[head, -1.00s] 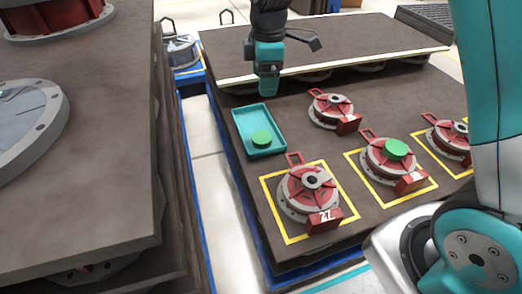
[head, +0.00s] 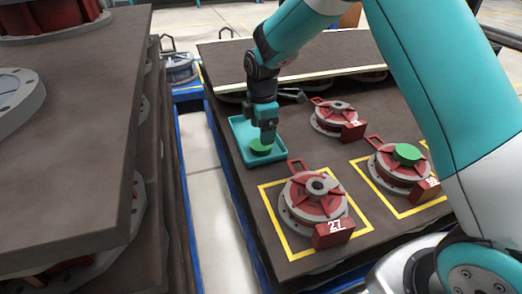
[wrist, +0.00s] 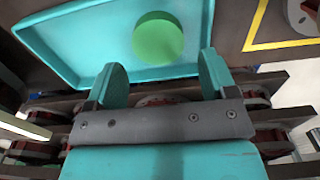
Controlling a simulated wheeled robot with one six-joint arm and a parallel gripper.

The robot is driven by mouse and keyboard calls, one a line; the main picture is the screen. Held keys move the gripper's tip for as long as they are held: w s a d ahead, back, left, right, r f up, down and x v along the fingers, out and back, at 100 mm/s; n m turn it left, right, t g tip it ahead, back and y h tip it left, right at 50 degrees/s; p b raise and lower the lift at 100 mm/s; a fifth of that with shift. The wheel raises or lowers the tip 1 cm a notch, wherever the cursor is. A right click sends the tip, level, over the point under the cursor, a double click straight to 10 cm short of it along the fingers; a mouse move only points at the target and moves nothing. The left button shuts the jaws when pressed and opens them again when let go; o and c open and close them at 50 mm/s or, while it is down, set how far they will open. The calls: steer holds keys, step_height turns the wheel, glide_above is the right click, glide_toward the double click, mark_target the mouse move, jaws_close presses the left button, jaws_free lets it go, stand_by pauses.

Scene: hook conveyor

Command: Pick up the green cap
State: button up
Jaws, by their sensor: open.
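A round green cap (head: 261,148) lies in a shallow teal tray (head: 242,125) on the brown table. It also shows in the wrist view (wrist: 158,38), lying flat on the tray's floor. My gripper (head: 268,137) points down over the tray, close to the cap and partly in front of it in the head view. In the wrist view, the open fingers (wrist: 163,78) are apart with nothing between them, and the cap lies beyond their tips. A second green cap (head: 406,153) sits on a red and grey flanged part (head: 398,172).
A red flanged part marked 27 (head: 313,203) stands in a yellow square (head: 268,212) in front of the tray. Another red flanged part (head: 333,118) is right of the tray. A large brown stack (head: 70,150) stands at left, with a floor gap between.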

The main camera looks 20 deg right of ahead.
step_height(320, 180, down, 5)
steer(key=b, duration=0.4)
steer(key=shift+w+a+f, duration=0.1)
steer(key=shift+c, duration=0.4)
steer(key=c, duration=0.6)
steer(key=shift+r, duration=0.2)
